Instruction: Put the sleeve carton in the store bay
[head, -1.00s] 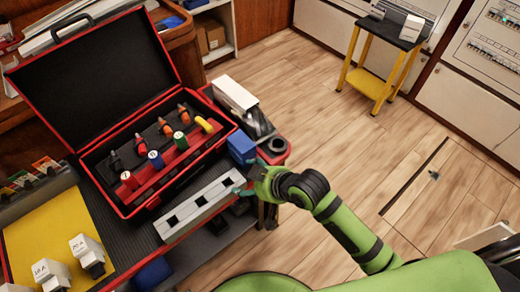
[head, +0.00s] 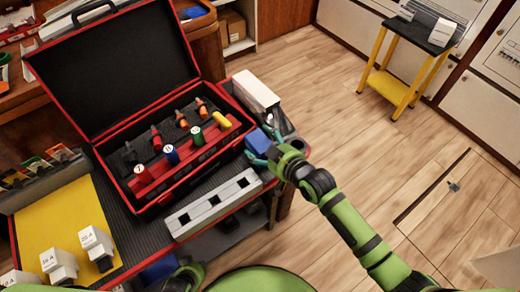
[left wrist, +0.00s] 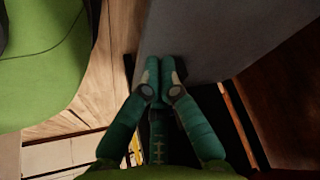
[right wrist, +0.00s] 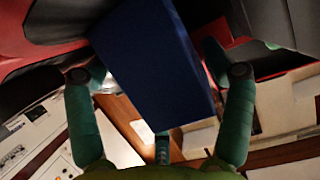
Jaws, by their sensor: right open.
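A small dark blue box (head: 259,142) stands at the right end of the bench, beside the red toolbox; it looks like the sleeve carton, though I can read no label. My right gripper (head: 264,154) is open at its near side. In the right wrist view the blue box (right wrist: 155,60) lies between the spread fingers of my right gripper (right wrist: 160,75), with a gap on at least the right side. My left gripper (left wrist: 160,72) has its fingertips together and shows nothing held, close to a grey surface. I cannot tell which place is the store bay.
The open red toolbox (head: 150,208) holds coloured tools. A white rail with square holes (head: 212,203) lies in front of it. A long white box (head: 256,92) stands behind the blue box. A yellow-legged stand (head: 405,75) is across the clear wooden floor (head: 340,125).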

